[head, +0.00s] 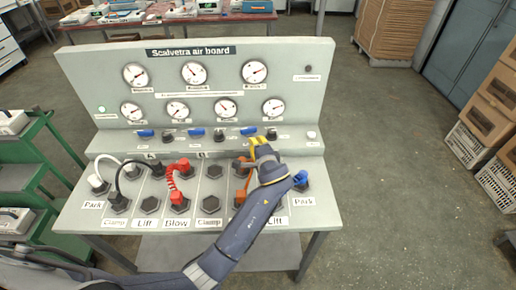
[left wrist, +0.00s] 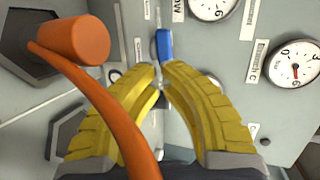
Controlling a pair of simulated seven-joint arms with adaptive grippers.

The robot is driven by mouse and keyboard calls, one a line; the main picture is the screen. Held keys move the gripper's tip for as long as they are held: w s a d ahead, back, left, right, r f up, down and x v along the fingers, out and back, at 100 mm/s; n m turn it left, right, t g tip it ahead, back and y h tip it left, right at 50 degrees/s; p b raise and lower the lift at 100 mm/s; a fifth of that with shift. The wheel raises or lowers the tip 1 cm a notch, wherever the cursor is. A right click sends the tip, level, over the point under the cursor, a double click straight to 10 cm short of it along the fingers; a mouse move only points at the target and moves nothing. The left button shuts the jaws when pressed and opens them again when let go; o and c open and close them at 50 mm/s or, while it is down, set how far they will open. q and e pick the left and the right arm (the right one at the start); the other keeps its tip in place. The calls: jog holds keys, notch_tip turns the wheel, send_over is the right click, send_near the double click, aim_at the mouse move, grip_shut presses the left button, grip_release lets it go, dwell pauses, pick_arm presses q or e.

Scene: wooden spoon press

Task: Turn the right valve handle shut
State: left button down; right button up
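The right valve handle is the rightmost blue lever (head: 249,131) on the ledge of the air board. It lies roughly level, pointing left in the head view. My left gripper (head: 258,147) has yellow fingers and sits just in front of and below this lever. In the left wrist view the fingertips (left wrist: 163,72) come close together with at most a narrow gap. The blue handle (left wrist: 164,44) shows just beyond the tips. I cannot tell whether the tips touch it. The fingers partly hide the valve's body. My right gripper is not in view.
An orange hose (left wrist: 95,95) with a thick plug passes close to my left fingers. Gauges (head: 254,72) fill the upright board behind.

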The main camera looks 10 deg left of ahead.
aim_at(248, 130)
pick_arm(q)
jog(key=x, duration=0.5)
jog(key=shift+w+a+r, duration=0.1)
jog(key=shift+w+r, duration=0.1)
jog(key=shift+r, duration=0.05)
jog(key=shift+w+a, duration=0.55)
jog(key=shift+w, duration=0.4)
jog(key=shift+f, duration=0.1)
jog(key=shift+w+a+m+t+h, duration=0.25)
jog(key=shift+a+m+t+h, duration=0.15)
jog(key=shift+m+h, duration=0.45)
jog(key=shift+m+t+h, duration=0.6)
jog(key=shift+m+h, duration=0.95)
jog(key=shift+h, duration=0.4)
